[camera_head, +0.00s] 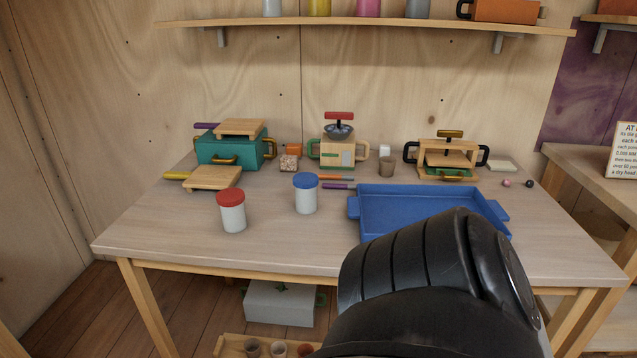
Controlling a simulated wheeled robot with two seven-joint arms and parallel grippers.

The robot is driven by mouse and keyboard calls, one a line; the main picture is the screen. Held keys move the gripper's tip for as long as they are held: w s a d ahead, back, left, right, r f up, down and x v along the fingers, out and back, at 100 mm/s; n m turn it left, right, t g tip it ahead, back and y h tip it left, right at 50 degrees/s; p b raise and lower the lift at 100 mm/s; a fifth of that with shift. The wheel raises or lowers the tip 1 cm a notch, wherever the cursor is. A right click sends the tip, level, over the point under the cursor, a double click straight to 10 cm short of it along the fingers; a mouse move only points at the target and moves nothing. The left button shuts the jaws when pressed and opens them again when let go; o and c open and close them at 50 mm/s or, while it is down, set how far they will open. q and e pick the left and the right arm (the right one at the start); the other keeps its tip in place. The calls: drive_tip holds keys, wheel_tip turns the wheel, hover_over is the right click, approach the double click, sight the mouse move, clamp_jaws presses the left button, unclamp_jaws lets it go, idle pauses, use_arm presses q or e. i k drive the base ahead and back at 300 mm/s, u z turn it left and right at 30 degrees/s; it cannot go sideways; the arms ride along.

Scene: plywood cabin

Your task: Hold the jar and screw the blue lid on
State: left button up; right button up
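A white jar (306,201) with a blue lid (305,180) on its top stands upright near the middle of the wooden table. Whether the lid is screwed tight or only resting cannot be told. A second white jar (233,217) with a red lid (230,197) stands to its left, closer to the table's front edge. A black arm link of mine fills the lower right and covers part of the table. Neither of my grippers shows.
A blue tray (363,232) lies right of the jars, partly hidden by my arm. The table's front left (165,232) is clear.

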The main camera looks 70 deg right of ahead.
sight(305, 200)
drive_tip(key=z, duration=1.5)
drive_tip(key=i, duration=0.5)
drive_tip(key=u, duration=0.05)
